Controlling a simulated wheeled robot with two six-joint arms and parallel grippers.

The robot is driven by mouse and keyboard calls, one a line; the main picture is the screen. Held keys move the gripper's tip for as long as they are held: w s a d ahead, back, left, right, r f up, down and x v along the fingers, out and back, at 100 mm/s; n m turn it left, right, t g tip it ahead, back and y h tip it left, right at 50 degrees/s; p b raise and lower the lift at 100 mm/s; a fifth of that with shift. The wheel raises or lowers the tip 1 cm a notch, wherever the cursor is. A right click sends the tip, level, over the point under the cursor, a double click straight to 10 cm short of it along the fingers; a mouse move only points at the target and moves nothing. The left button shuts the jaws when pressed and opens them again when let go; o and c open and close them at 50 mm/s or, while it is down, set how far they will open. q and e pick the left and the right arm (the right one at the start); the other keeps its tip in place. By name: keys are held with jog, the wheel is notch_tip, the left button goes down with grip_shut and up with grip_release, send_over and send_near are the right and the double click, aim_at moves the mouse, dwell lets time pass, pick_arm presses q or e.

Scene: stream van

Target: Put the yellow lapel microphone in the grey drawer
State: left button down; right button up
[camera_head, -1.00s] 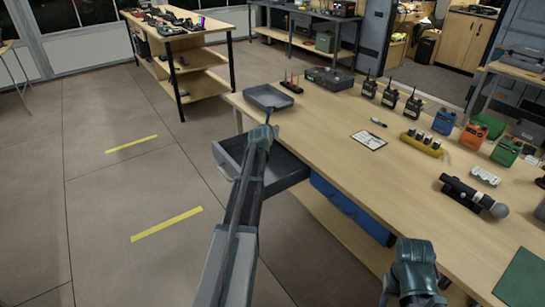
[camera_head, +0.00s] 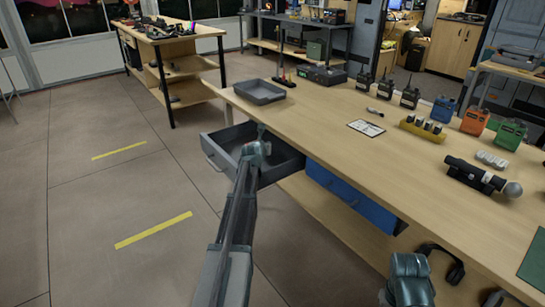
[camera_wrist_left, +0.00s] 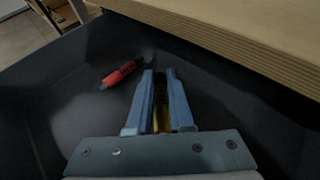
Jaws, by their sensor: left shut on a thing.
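The grey drawer (camera_head: 288,164) stands pulled out at the left end of the workbench. My left gripper (camera_head: 258,134) is over or inside it in the head view; its fingertips are hard to make out there. In the left wrist view the gripper (camera_wrist_left: 160,80) is shut on the yellow lapel microphone (camera_wrist_left: 160,119), which shows as a narrow yellow and dark strip between the fingers. The dark drawer floor (camera_wrist_left: 90,100) lies beneath. I cannot tell whether the microphone touches it. Part of my right arm shows at the bottom of the head view, its fingers out of sight.
A red-and-dark item (camera_wrist_left: 122,74) lies in the drawer beside my left fingers. A blue drawer (camera_head: 350,198) is closed to the right. The bench (camera_head: 330,120) edge overhangs the drawer's back. A grey tray (camera_head: 259,92) sits above, with radios and a handheld microphone (camera_head: 482,177) farther right.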

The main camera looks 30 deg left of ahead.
aim_at(273, 150)
pick_arm(q)
jog(key=shift+f, duration=0.6)
jog(key=shift+w+r, duration=0.1)
jog(key=shift+w, duration=0.05)
jog(key=w, duration=0.1)
jog(key=w+d, duration=0.1)
jog(key=w, duration=0.2)
jog(key=shift+d, duration=0.3)
jog(key=shift+s+f+b, duration=0.3)
jog(key=shift+f+b, duration=0.35)
pick_arm(e)
notch_tip(273, 150, down, 2)
jog(key=shift+f, duration=0.15)
pick_arm(q)
jog(key=c, duration=0.8)
grip_release()
